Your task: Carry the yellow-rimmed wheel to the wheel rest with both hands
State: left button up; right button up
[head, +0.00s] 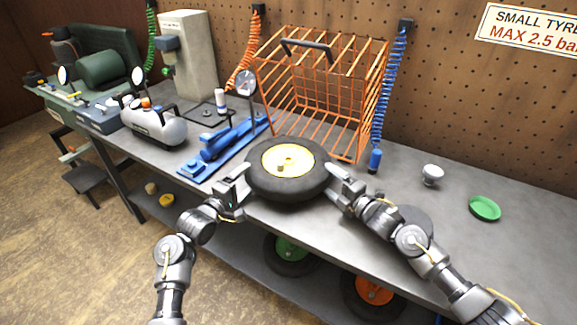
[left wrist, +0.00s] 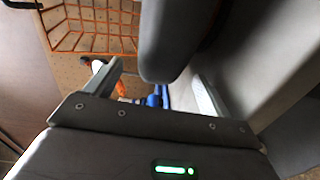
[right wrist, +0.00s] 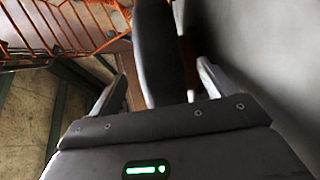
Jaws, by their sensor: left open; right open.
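The yellow-rimmed wheel (head: 288,160) lies flat with its black tyre at the bench's front part, in front of the orange cage. My left gripper (head: 243,186) is at the tyre's left side. In the left wrist view its open fingers stand either side of the tyre (left wrist: 170,45). My right gripper (head: 341,183) is at the tyre's right side. In the right wrist view its open fingers straddle the tyre (right wrist: 160,55). I cannot tell whether the fingers touch the rubber. The wheel rest is not clearly identifiable; a dark grey disc (head: 414,214) shows partly behind my right arm.
The orange wire cage (head: 320,90) stands behind the wheel. A blue tool (head: 225,142) on a blue plate and a silver tank (head: 158,125) are left. A white cup (head: 432,175) and green dish (head: 485,208) are right. Green-rimmed (head: 290,250) and orange-rimmed (head: 373,290) wheels are below.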

aim_at(254, 171)
pick_arm(q)
jog(key=shift+x, duration=2.7)
pick_arm(e)
jog(key=shift+x, duration=2.7)
pick_arm(q)
grip_shut()
pick_arm(e)
grip_shut()
pick_arm(q)
jog(key=shift+r, duration=0.2)
pick_arm(e)
jog(key=shift+r, duration=0.2)
